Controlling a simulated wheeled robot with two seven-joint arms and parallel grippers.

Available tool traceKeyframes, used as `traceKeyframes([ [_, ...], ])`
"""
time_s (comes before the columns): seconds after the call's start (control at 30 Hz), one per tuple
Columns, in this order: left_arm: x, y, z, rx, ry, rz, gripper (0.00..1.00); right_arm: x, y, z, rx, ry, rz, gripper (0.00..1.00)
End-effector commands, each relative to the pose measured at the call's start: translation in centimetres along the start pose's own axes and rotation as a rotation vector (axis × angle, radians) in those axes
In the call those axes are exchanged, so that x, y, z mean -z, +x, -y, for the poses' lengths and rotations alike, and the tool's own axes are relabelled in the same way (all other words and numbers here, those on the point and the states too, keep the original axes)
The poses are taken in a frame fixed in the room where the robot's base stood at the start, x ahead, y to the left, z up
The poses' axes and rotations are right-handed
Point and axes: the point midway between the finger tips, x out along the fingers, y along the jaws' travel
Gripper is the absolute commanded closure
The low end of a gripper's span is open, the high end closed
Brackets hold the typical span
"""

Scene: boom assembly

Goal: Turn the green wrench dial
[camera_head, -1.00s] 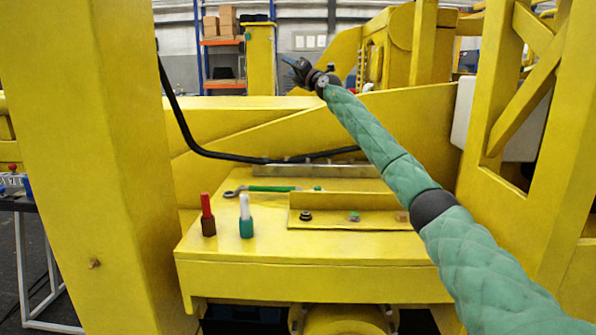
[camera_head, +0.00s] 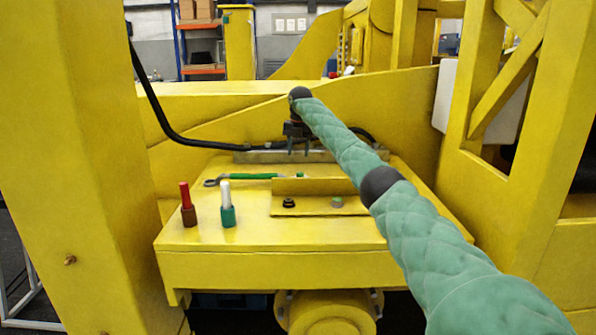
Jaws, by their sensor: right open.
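The green-handled wrench (camera_head: 250,177) lies flat on the yellow platform (camera_head: 260,236), with its dark ring-shaped head at the left end. A small green piece (camera_head: 300,175) sits at the right of the handle. My right gripper (camera_head: 298,150) points downward, open and empty, above and behind the wrench's right end. It appears apart from the wrench, but the exact gap cannot be told. My left gripper is not in view.
A red-and-brown tool (camera_head: 188,206) and a white-and-green tool (camera_head: 227,206) stand upright at the platform's left. A yellow angle bracket (camera_head: 310,187) holds a black nut (camera_head: 289,203) and a greyish nut (camera_head: 337,202). A black hose (camera_head: 172,133) runs behind. My right arm covers the platform's right side.

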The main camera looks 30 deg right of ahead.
Motion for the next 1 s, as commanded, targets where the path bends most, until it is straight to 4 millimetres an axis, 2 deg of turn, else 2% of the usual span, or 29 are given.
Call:
traceKeyframes([
  [0.13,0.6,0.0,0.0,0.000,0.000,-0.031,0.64,1.4,-0.1,1.0,0.054,0.040,-0.072,0.52],
  [0.37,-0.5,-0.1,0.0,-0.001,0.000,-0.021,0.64,1.5,0.8,1.0,0.056,0.069,-0.074,0.52],
  [0.8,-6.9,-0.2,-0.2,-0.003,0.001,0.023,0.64,1.9,6.0,1.2,0.054,0.069,-0.073,0.52],
  [1.0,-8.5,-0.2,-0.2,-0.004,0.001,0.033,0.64,2.0,7.4,1.3,0.053,0.068,-0.072,0.52],
])
